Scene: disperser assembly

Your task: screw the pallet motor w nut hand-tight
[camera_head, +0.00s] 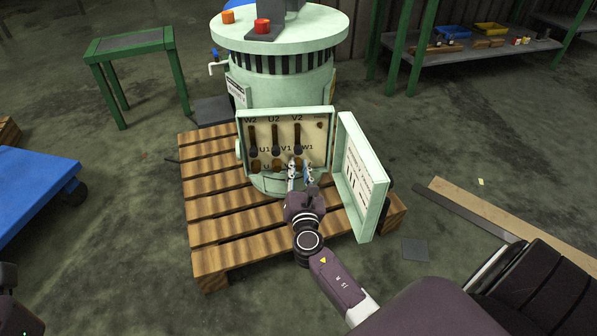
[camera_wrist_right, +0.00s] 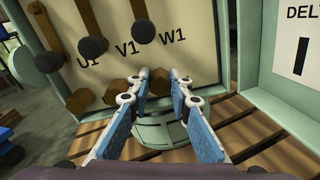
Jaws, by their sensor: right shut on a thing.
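The motor (camera_head: 285,90) is a pale green cylinder standing on a wooden pallet (camera_head: 215,215). Its terminal box (camera_head: 286,112) is open at the front, with labels W2, U2, V2 above and U1, V1, W1 below. Dark knobs sit at the lower ends of the vertical bars. Brown nuts show in the lower row in the wrist view, one left (camera_wrist_right: 78,101) and one in the middle (camera_wrist_right: 115,93).
The box's open door (camera_head: 362,180) stands close to the right of my right gripper. A red button (camera_head: 262,25) and an orange one (camera_head: 228,16) are on top of the motor. A blue cart (camera_head: 35,190) is at left. Shelves stand at the back right.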

